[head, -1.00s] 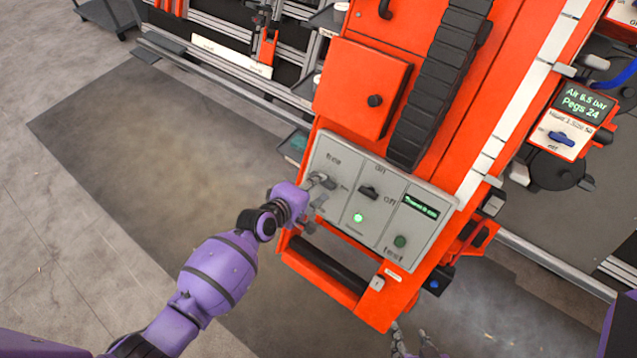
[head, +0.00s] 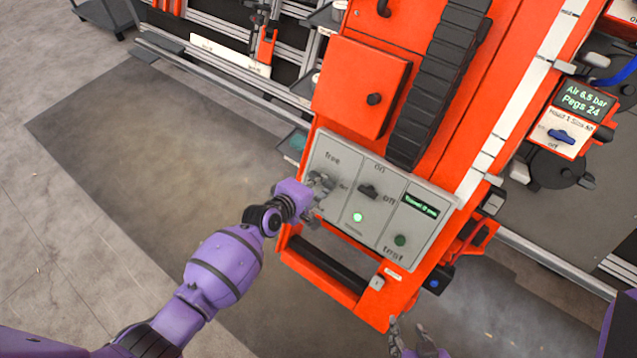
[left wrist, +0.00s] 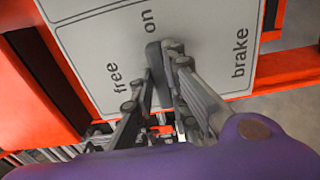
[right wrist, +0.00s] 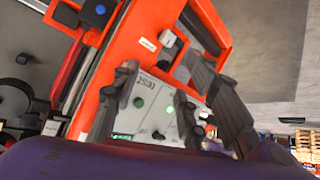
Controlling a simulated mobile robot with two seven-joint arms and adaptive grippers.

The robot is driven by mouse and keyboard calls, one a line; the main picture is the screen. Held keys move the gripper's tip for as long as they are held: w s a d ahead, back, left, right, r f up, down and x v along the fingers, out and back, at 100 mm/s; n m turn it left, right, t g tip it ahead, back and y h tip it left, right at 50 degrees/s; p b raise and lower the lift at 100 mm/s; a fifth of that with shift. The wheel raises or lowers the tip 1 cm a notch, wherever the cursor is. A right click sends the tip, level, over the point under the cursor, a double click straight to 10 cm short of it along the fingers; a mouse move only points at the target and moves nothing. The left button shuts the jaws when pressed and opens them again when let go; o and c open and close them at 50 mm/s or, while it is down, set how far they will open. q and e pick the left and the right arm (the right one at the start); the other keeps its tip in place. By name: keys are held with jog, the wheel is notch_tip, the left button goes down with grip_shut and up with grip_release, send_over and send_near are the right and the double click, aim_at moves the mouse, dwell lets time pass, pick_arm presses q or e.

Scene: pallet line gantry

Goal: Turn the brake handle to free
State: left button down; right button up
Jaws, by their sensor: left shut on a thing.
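The brake handle (left wrist: 155,62) is a dark grey bar on the light grey control panel (head: 345,225) of the orange machine. In the left wrist view its upper end points toward the word "on", with "free" to the left and "brake" to the right. My left gripper (left wrist: 165,82) is shut on the handle, one finger on each side. In the head view the left gripper (head: 321,190) covers most of the handle. My right gripper (head: 412,340) is at the bottom edge, away from the handle; its fingers are apart and empty in the right wrist view (right wrist: 165,95).
The panel also bears a black on/off knob (head: 368,191), a lit green lamp (head: 358,217), a test button (head: 400,240) and a small display (head: 419,206). A black grab bar (head: 327,265) lies below. Open floor (head: 150,140) is to the left.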

pick_arm(q)
jog(key=shift+m, duration=0.3)
jog(key=m, duration=1.1)
jog(key=m+b, duration=0.1)
jog(key=m, duration=0.5)
jog(key=shift+w+a+f, duration=0.1)
jog(key=shift+a+f, duration=0.1)
jog(key=shift+a, duration=0.1)
jog(key=shift+m, duration=0.3)
jog(key=c, duration=1.7)
grip_release()
